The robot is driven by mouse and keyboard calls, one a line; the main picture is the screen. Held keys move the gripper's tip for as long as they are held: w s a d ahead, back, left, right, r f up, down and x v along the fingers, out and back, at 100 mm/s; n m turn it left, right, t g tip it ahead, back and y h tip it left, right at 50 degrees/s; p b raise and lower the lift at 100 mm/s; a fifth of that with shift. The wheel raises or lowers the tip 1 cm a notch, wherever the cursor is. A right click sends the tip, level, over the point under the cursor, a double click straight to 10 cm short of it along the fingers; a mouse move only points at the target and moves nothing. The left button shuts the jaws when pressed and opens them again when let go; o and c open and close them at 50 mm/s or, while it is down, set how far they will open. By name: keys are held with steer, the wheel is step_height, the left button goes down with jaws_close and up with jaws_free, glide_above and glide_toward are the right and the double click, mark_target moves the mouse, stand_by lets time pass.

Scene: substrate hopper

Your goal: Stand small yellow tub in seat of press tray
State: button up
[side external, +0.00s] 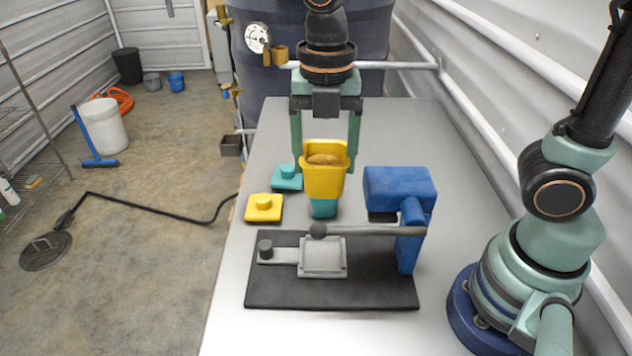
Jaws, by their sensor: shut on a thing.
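The small yellow tub (324,184) is upright and holds brown material at its top. My gripper (325,163) points down from above and is shut on the tub, one finger at each side. The tub appears held above the table, in front of part of a teal tub (323,209). The grey press tray (322,270) with its square seat lies on the black base plate, nearer the camera than the held tub. The seat looks empty. The teal tub's upper part is hidden behind the yellow one.
The blue press (400,188) stands right of the tray, its grey lever (375,231) reaching left over the tray's far edge. A yellow lid (264,208) and a teal lid (286,178) lie at left. The grey table (405,125) is clear behind the press.

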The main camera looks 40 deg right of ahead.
step_height(320, 180, down, 16)
steer(key=shift+f, duration=0.1)
stand_by(0.9)
steer(key=shift+f, duration=0.25)
stand_by(0.8)
steer(key=o, duration=1)
steer(key=shift+r, duration=0.1)
step_height(320, 180, up, 7)
steer(key=shift+r, duration=0.15)
steer(key=shift+w, duration=0.1)
